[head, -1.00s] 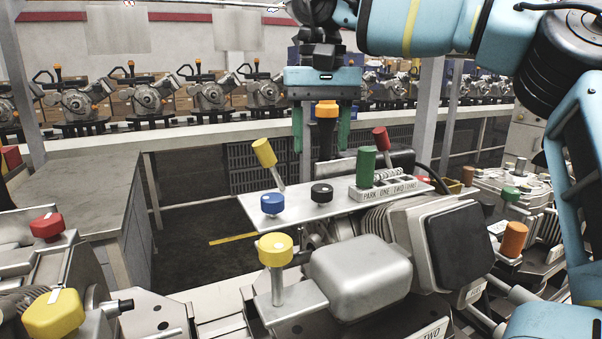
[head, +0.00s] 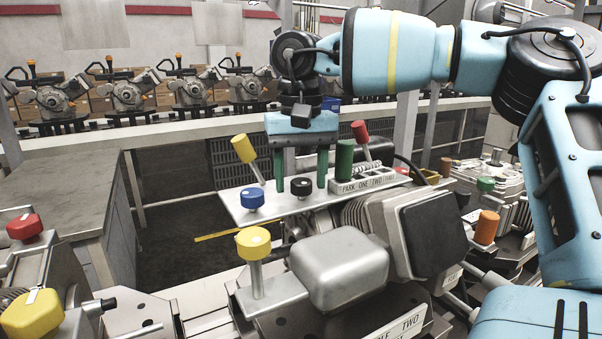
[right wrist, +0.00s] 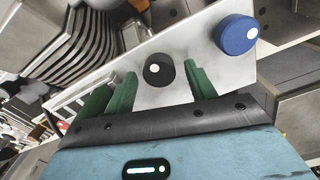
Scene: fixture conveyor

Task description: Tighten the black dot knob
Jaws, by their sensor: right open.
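The black dot knob (head: 301,187) is a short black cylinder with a white dot, standing on a light metal plate (head: 235,208). It also shows in the right wrist view (right wrist: 158,69). My right gripper (head: 301,187) is open, with its green fingers pointing down. In the head view the fingers are on the left and right of the knob. In the right wrist view the knob lies between the fingertips, with gaps to both, so it is not gripped. My left gripper is out of view.
A blue knob (head: 252,198) and a yellow lever (head: 245,152) stand left of the black knob. A green cylinder (head: 344,157), a red lever (head: 361,134) and a labelled block (head: 362,184) stand close on its right. A yellow knob (head: 253,243) stands in front.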

